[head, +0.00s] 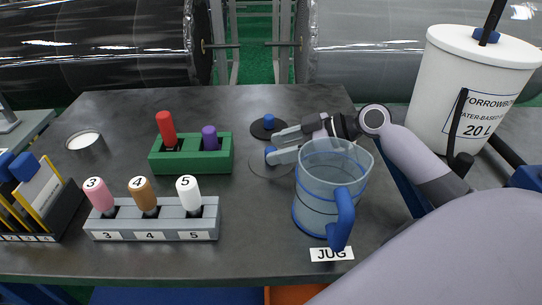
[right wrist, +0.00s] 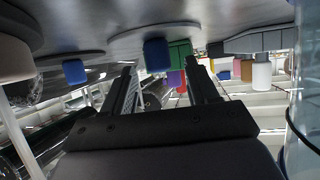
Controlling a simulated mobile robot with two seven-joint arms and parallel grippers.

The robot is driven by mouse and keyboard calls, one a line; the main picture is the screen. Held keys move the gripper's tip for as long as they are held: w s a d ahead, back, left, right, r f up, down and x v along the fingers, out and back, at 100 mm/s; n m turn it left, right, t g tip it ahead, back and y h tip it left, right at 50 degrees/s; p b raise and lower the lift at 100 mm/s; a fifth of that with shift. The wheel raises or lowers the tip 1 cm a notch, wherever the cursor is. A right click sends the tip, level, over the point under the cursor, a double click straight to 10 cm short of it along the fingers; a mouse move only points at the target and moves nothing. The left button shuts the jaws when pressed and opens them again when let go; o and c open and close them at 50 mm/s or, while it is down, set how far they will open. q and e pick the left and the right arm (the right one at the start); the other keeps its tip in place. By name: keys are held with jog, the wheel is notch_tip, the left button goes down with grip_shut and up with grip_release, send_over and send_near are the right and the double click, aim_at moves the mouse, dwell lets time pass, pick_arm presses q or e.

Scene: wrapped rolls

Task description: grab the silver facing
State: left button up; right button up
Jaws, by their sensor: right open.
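The silver facing (head: 258,168) is a thin round disc lying flat on the dark table, with a blue knob (head: 270,151) on top. I cannot tell whether a finger touches the knob. A dark disc (head: 258,131) with a blue knob lies just behind. My left gripper is out of view.
A clear jug (head: 325,200) with a blue handle stands close in front of my right forearm. A white bucket (head: 470,85) is at the right.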

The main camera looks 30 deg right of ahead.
jog(key=shift+w, duration=0.1)
grip_shut()
